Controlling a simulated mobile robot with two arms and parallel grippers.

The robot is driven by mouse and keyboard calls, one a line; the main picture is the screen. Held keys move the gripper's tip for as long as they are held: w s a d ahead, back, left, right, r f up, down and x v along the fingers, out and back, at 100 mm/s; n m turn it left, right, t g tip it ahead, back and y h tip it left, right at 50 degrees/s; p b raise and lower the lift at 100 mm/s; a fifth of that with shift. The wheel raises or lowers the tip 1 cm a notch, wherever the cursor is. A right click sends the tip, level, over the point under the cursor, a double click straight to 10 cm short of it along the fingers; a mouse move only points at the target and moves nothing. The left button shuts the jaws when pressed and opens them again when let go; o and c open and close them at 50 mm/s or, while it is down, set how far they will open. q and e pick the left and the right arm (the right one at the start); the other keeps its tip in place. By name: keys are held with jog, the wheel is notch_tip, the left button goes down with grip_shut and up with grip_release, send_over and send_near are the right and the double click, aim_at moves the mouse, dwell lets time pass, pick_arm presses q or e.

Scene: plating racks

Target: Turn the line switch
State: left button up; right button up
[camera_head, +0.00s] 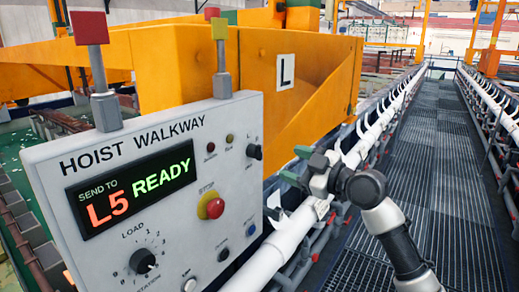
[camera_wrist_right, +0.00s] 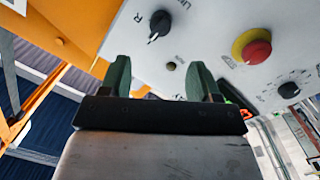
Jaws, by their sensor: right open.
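The line switch (camera_head: 255,152) is a small black knob at the right edge of the grey hoist walkway panel (camera_head: 140,245). In the right wrist view the line switch (camera_wrist_right: 160,24) lies beyond the fingertips, near the top, with an "R" beside it. My right gripper (camera_head: 296,165) is right of the panel, a short way from the knob. Its two green fingers are apart with nothing between them, also in the right wrist view (camera_wrist_right: 161,80). My left gripper is not in view.
A red and yellow stop button (camera_head: 211,207) and a load dial (camera_head: 143,261) sit on the panel. A display (camera_head: 132,188) reads "L5 READY". An orange hoist beam (camera_head: 190,70) stands behind. White pipes and a grated walkway (camera_head: 435,150) run off on the right.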

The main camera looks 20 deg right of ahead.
aim_at(261, 154)
jog(key=p+x, duration=0.4)
jog(key=x, duration=0.5)
jog(key=shift+w+a+r, duration=0.1)
jog(key=shift+w+a, duration=0.15)
jog(key=shift+w, duration=0.05)
jog(key=shift+w+a+f, duration=0.2)
jog(key=shift+w+a, duration=0.15)
jog(key=shift+w, duration=0.2)
jog(key=c, duration=0.9)
